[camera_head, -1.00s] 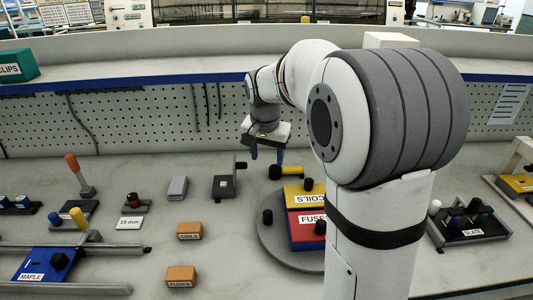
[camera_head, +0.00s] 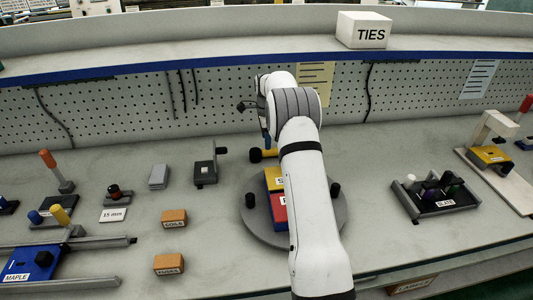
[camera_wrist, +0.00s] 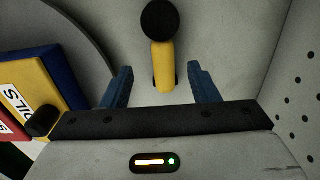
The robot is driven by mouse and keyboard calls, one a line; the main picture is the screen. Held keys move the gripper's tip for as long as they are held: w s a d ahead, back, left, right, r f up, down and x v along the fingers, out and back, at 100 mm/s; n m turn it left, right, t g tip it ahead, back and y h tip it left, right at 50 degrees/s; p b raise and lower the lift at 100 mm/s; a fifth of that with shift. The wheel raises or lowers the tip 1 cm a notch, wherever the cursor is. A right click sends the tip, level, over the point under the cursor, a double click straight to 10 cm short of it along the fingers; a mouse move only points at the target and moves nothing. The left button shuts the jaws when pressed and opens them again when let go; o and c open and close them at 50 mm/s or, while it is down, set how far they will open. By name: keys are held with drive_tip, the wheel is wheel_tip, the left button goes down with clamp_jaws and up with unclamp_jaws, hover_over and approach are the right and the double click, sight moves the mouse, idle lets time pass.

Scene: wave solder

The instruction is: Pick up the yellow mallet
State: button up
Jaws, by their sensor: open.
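The yellow mallet has a round black head and a yellow handle. In the wrist view its handle (camera_wrist: 163,62) points down the picture between my two blue fingers, with the head beyond the fingertips. In the head view the mallet (camera_head: 269,153) lies on the bench behind the round turntable, partly hidden by my arm. My gripper (camera_wrist: 160,76) is open, with a visible gap on each side of the handle. Its height above the handle is hard to judge. In the head view my arm hides most of the gripper.
The grey turntable (camera_head: 252,222) carries yellow and red bins (camera_head: 279,205) and black knobs, close to the mallet. A grey block with a crank (camera_head: 205,172) stands to the left. The pegboard (camera_head: 220,100) rises behind. A black rack (camera_head: 436,200) is at right.

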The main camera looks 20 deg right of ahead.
sight(266, 154)
drive_tip(key=f, duration=0.3)
drive_tip(key=f+p, duration=0.1)
drive_tip(key=f, duration=0.3)
drive_tip(key=shift+w, duration=0.2)
drive_tip(key=shift+c, duration=0.4)
clamp_jaws()
